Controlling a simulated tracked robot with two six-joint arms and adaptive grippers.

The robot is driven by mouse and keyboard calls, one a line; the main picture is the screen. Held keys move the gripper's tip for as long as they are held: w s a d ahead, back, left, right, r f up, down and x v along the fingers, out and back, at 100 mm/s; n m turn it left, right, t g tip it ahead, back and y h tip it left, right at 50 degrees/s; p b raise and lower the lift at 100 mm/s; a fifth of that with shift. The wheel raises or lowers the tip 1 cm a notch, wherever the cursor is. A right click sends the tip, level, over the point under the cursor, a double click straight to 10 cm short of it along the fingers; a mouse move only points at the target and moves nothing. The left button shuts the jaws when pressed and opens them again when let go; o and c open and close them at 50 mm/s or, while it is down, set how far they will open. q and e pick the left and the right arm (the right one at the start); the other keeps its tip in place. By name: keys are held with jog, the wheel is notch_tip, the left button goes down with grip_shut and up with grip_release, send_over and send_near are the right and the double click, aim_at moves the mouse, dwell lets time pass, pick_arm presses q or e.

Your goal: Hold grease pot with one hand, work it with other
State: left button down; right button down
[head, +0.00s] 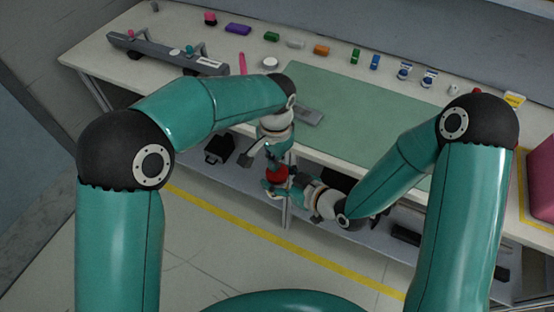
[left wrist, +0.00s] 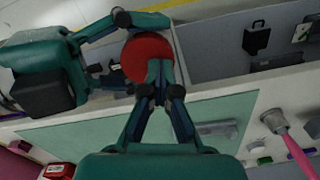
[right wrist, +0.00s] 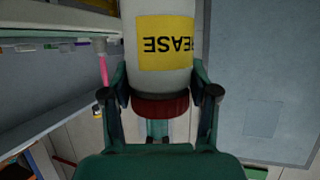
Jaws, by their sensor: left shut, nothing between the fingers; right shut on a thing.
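The grease pot has a white body (right wrist: 160,70) with a yellow label reading "EASE" upside down in the right wrist view. Its red end (right wrist: 160,106) lies nearest my right gripper (right wrist: 160,95), whose fingers are shut on the pot from both sides. In the left wrist view the red end (left wrist: 148,58) shows as a round disc. My left gripper (left wrist: 160,72) is shut and empty, its fingertips overlapping the disc; whether they touch it I cannot tell. In the head view the red end (head: 277,173) is between my left gripper (head: 275,157) and my right gripper (head: 277,184), in front of the bench; the white body is hidden.
The bench carries a green mat (head: 350,110) with a grey flat piece (head: 308,115) near its left edge. A dark rail (head: 165,52), a pink stick (head: 242,63) and several small coloured items stand behind. A lower shelf (head: 330,205) runs below; a magenta box (head: 541,180) is at right.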

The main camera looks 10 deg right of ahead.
pick_arm(q)
jog(key=n, duration=0.3)
jog(key=s+n, duration=0.1)
jog(key=shift+f, duration=0.3)
pick_arm(e)
jog(key=shift+w+a+r, duration=0.1)
jog(key=shift+w+r, duration=0.15)
jog(key=shift+r, duration=0.2)
pick_arm(q)
jog(key=n, duration=0.3)
jog(key=shift+s+a+n, duration=0.1)
jog(key=shift+n, duration=0.2)
jog(key=c, duration=1.9)
grip_release()
jog(key=o, duration=0.6)
jog(key=shift+a+r, duration=0.1)
pick_arm(e)
jog(key=shift+f, duration=0.15)
